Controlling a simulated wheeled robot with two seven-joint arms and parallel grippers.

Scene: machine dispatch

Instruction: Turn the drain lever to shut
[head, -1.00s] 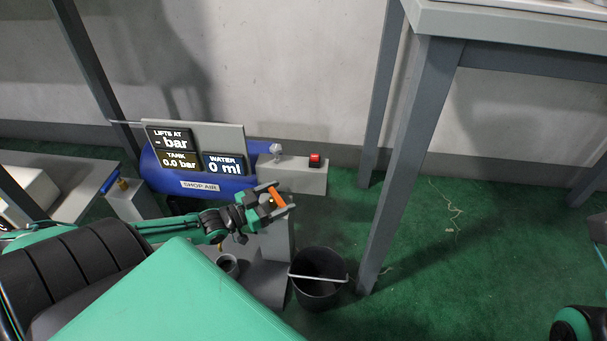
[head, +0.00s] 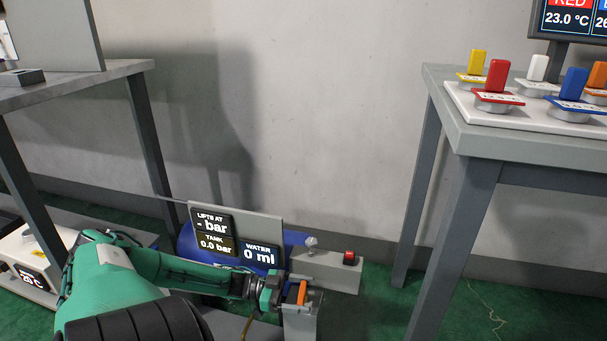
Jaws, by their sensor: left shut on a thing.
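The orange drain lever (head: 302,291) is low in the head view, at the top of a grey post (head: 299,322). My left gripper (head: 296,294) is shut on this lever, its fingers around the orange handle. The lever's pivot is hidden by the fingers. Behind it lies the blue air tank (head: 187,246), with a grey board (head: 258,219) of readouts: "LIFTS AT - bar", "TANK 0.0 bar" and "WATER 0 ml" (head: 259,254). My right gripper is out of view.
A grey box (head: 325,272) with a red button (head: 349,257) stands right of the tank. A table (head: 505,140) at right holds a white tray of coloured knobs. Another table (head: 100,83) is at left. Green floor (head: 385,315) is clear between.

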